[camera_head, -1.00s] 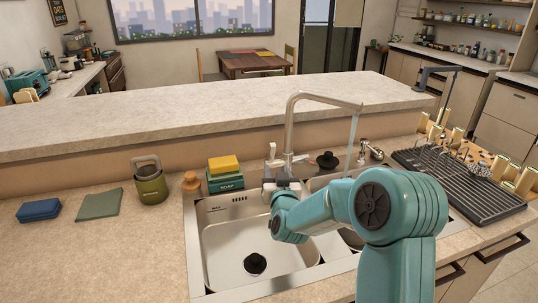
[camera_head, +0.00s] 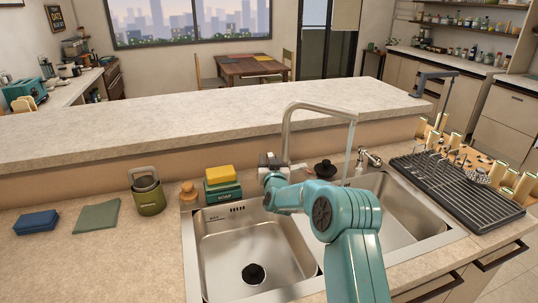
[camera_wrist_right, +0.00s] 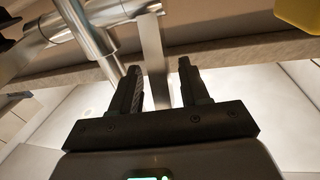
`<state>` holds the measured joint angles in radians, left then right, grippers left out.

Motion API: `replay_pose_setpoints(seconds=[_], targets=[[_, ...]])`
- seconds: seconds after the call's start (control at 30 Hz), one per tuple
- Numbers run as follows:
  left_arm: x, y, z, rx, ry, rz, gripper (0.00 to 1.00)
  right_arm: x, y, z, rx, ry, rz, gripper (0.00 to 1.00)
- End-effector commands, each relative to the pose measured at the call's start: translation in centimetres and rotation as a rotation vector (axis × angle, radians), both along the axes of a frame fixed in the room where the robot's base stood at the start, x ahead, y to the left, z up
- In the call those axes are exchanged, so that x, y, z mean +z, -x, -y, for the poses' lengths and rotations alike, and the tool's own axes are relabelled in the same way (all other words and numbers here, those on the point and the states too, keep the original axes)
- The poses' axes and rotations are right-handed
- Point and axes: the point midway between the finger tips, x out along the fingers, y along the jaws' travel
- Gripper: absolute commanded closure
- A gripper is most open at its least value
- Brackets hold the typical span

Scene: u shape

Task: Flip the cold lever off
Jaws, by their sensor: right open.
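The silver faucet (camera_head: 287,130) stands behind the double sink, its spout arching right. A thin stream (camera_head: 349,160), which looks like running water, falls from the spout. My right gripper (camera_head: 270,159) is at the left side of the faucet base and covers most of the handle area there. In the right wrist view, my right gripper (camera_wrist_right: 160,68) is open. A flat metal bar, seemingly the cold lever (camera_wrist_right: 151,40), passes between its two fingers, with the faucet body (camera_wrist_right: 88,28) beyond. I cannot tell whether a finger touches the bar. My left gripper is not in view.
A yellow sponge (camera_head: 220,174) on a green soap box (camera_head: 222,192) stands just left of my right gripper. A brown-topped bottle (camera_head: 188,192) and green canister (camera_head: 148,195) are further left. A black dish rack (camera_head: 458,185) is at right. The raised counter (camera_head: 150,118) runs behind.

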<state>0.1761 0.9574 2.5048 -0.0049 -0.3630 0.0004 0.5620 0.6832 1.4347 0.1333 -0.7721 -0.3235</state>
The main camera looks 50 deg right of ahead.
Motion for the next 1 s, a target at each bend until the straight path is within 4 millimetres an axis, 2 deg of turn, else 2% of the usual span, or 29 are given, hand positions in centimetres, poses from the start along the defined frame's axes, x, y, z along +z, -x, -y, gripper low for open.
replay_pose_setpoints(seconds=[0.2,0.53,0.67,0.7,0.87,1.0], targets=[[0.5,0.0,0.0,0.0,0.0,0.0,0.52,0.0,-1.4,1.2,0.0,0.001,0.001,0.55],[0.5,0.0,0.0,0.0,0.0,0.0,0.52,-0.1,-1.6,1.3,0.0,-0.001,-0.001,0.55],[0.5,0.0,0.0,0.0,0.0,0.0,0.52,0.0,-1.6,1.3,0.0,0.0,0.0,0.97],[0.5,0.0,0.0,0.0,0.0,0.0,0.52,0.0,-1.6,1.3,0.0,0.0,0.0,1.0],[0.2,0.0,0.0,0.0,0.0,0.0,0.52,-0.2,-1.6,1.3,0.001,0.002,0.002,1.0],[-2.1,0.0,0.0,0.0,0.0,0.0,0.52,-0.8,-1.4,1.2,0.0,0.018,0.032,1.0]])
